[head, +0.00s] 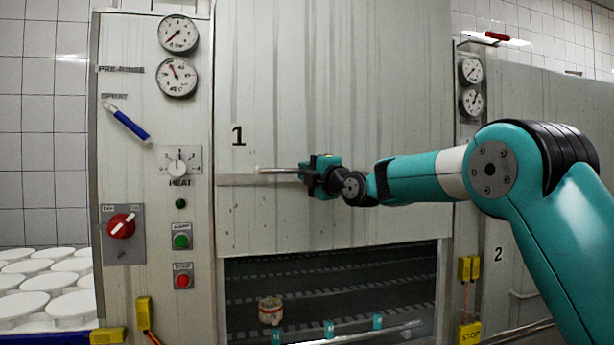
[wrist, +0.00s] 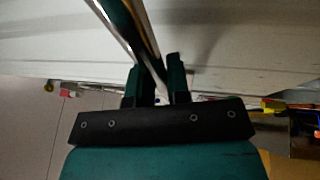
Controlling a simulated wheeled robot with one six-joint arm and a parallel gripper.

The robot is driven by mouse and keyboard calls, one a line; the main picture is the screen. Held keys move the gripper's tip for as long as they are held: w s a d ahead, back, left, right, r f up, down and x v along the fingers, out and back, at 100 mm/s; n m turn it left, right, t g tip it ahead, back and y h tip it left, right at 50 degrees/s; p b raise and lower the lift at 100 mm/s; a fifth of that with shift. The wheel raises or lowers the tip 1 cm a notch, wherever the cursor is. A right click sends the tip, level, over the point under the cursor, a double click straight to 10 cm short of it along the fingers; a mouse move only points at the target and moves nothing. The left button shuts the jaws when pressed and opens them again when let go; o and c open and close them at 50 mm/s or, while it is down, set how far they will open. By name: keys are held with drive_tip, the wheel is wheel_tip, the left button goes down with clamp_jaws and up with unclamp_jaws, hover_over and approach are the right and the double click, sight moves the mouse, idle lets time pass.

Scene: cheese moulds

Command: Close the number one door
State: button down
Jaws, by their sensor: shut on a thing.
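The number one door (head: 335,90) is a large pale metal panel marked "1". It covers the upper part of the opening, and its lower edge stands above a dark gap. A horizontal bar handle (head: 278,170) runs across the door's lower part. My gripper (head: 304,174) is at this handle, with its fingers around the bar. In the wrist view the shiny handle bar (wrist: 124,32) passes between the two dark fingers (wrist: 160,85), which are shut on it. My gripper hides the right part of the handle in the head view.
Inside the open gap (head: 335,285) are dark slatted shelves, a small round jar (head: 270,311) and several teal clips near the front. A control panel (head: 150,220) with gauges and switches stands left. White round moulds (head: 45,285) lie far left. Door two (head: 540,190) is right.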

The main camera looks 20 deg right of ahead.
wheel_tip(320, 180, down, 39)
drive_tip(key=b, duration=3.8)
drive_tip(key=shift+r, duration=0.15)
drive_tip(key=c, duration=1.2)
unclamp_jaws()
drive_tip(key=shift+o, duration=0.5)
drive_tip(key=shift+r, duration=0.1)
drive_tip(key=b+v, duration=0.1)
drive_tip(key=v, duration=1.6)
drive_tip(key=shift+s, duration=0.2)
